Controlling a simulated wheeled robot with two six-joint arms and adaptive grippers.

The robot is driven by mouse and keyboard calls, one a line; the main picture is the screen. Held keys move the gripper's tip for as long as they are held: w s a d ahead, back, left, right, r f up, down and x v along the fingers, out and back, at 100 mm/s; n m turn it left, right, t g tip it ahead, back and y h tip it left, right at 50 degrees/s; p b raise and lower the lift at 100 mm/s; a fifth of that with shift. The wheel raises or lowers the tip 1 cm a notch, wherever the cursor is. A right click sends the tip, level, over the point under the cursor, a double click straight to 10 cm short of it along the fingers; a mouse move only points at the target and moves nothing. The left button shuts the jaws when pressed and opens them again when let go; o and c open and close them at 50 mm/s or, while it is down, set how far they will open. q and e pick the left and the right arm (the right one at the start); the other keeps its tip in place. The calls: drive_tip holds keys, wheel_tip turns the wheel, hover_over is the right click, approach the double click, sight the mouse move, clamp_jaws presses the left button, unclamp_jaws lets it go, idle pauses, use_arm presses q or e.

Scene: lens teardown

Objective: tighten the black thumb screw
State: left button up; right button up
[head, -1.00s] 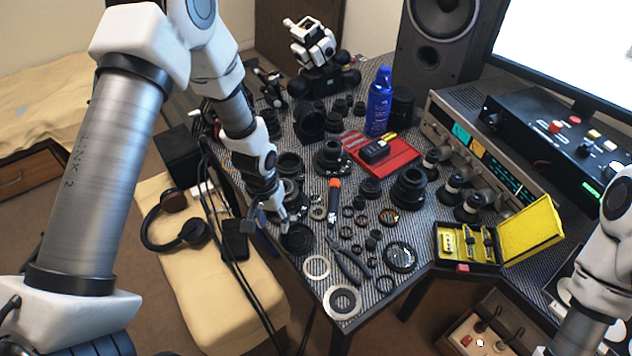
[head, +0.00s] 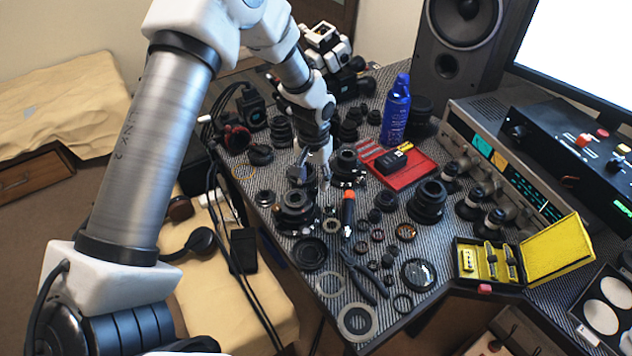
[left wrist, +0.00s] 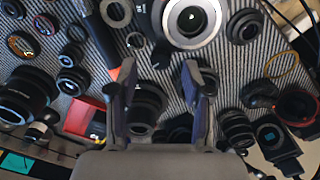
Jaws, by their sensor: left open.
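My left gripper (head: 315,170) is open and empty, pointing down above the lens parts on the striped mat. In the left wrist view its two fingers (left wrist: 158,72) stand wide apart. A small black knob (left wrist: 160,55), which looks like the thumb screw, shows just beyond and between the fingertips, beside a lens body with a silver ring (left wrist: 222,22). I cannot tell whether the knob is fixed to that body. A black lens part (left wrist: 147,102) lies lower between the fingers. In the head view the lens body (head: 296,212) stands just in front of the gripper. My right gripper is out of view.
Loose rings and lenses crowd the mat. A red tray (head: 405,178), a blue can (head: 396,110) and a yellow case (head: 490,262) stand to the right.

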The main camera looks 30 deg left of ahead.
sight(314, 190)
use_arm(q)
wheel_tip(314, 190, down, 3)
drive_tip(key=shift+w+a+r, duration=0.1)
drive_tip(key=shift+w+r, duration=0.05)
drive_tip(key=shift+r, duration=0.15)
drive_tip(key=shift+c, duration=0.3)
clamp_jaws()
